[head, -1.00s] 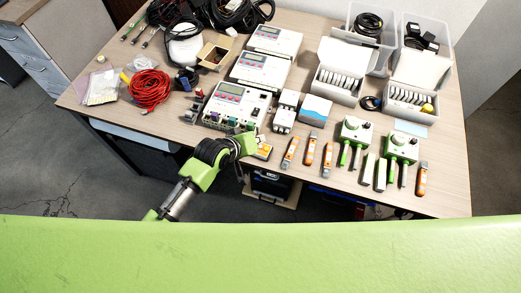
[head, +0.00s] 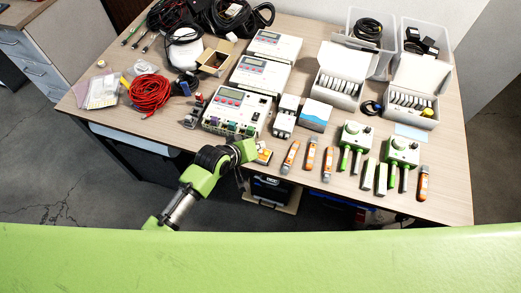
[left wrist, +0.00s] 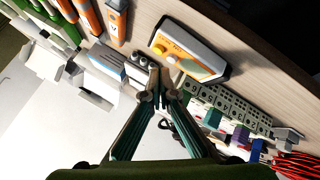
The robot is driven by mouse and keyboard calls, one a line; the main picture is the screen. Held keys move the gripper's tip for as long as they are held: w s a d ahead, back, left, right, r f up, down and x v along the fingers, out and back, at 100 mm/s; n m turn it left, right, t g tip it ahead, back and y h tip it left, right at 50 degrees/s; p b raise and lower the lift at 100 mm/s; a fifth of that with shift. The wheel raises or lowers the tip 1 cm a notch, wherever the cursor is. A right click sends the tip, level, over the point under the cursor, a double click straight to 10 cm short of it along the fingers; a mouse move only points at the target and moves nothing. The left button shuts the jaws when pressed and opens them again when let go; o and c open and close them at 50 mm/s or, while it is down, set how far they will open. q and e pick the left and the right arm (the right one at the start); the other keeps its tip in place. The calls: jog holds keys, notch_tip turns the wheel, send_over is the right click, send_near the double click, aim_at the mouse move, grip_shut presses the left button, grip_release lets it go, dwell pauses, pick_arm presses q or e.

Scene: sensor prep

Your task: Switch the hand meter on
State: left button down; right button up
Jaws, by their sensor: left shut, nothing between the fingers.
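The hand meter (head: 264,153), a small white device with an orange-yellow face, lies near the table's front edge, right of my left arm's end. It shows larger in the left wrist view (left wrist: 187,50), with a pale round part on its face. I cannot read a display or tell whether it is on. My left gripper (left wrist: 160,88) is shut and empty. Its fingertips appear just beside the meter in the left wrist view; I cannot tell the gap in depth. In the head view, the fingertips are not clear. My right gripper is not in view.
A white unit with coloured terminals (head: 237,110) stands behind the meter. White switch boxes (head: 285,116) and several orange-handled tools (head: 290,157) are to its right. A red cable coil (head: 149,95) lies at left. Little bare table surrounds the meter.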

pick_arm(q)
jog(key=shift+f, duration=0.1)
dwell(0.5)
jog(key=shift+f, duration=0.3)
jog(key=shift+f, duration=0.45)
dwell(0.6)
jog(key=shift+r, duration=0.1)
jog(key=shift+r+p, duration=0.75)
jog(key=shift+p, duration=0.05)
notch_tip(320, 180, up, 5)
jog(key=p, duration=0.5)
dwell(0.4)
